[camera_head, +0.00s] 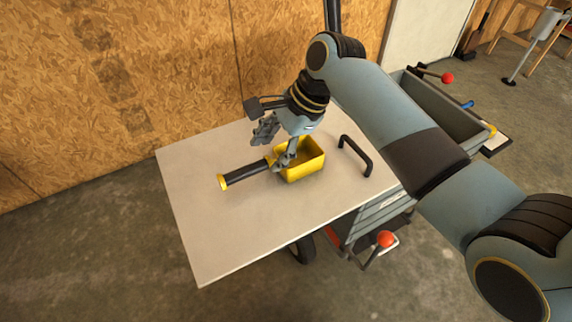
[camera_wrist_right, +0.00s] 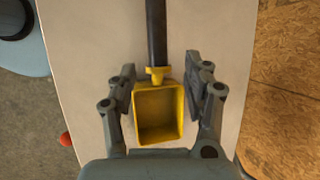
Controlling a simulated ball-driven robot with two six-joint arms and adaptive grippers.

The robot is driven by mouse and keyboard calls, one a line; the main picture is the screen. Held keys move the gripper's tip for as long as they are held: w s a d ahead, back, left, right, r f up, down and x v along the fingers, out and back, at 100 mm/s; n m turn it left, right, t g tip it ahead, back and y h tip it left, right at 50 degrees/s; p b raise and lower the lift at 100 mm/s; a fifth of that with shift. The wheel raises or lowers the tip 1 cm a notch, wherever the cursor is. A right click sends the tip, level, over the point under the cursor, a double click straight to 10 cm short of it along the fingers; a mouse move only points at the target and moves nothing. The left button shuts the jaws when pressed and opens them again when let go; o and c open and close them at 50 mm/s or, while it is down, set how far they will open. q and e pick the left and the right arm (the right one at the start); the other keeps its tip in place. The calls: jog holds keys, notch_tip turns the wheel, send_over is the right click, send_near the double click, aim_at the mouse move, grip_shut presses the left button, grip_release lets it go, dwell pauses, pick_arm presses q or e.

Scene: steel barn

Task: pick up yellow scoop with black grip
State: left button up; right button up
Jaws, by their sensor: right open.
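The yellow scoop (camera_head: 307,166) lies on the light table top, its open box-shaped bowl facing up. Its black grip (camera_head: 246,172) points to the left and ends in a yellow cap. My right gripper (camera_head: 276,147) is open above the scoop, near where the grip joins the bowl. In the right wrist view the scoop's bowl (camera_wrist_right: 160,116) sits between the two spread fingers of my right gripper (camera_wrist_right: 161,80), and the black grip (camera_wrist_right: 156,35) runs away past the fingertips. I cannot tell that either finger touches it. My left gripper is in neither view.
The table top (camera_head: 215,240) is otherwise clear, except for a black handle (camera_head: 355,156) standing at its right side. A grey cart or bin (camera_head: 447,110) with red-knobbed levers stands to the right. A chipboard wall (camera_head: 120,80) rises close behind the table.

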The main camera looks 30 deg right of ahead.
aim_at(264, 162)
jog(key=b+x, duration=0.1)
jog(key=x, duration=0.4)
jog(key=shift+s+a+f, duration=0.1)
jog(key=shift+a+f, duration=0.1)
jog(key=shift+f, duration=0.05)
grip_shut()
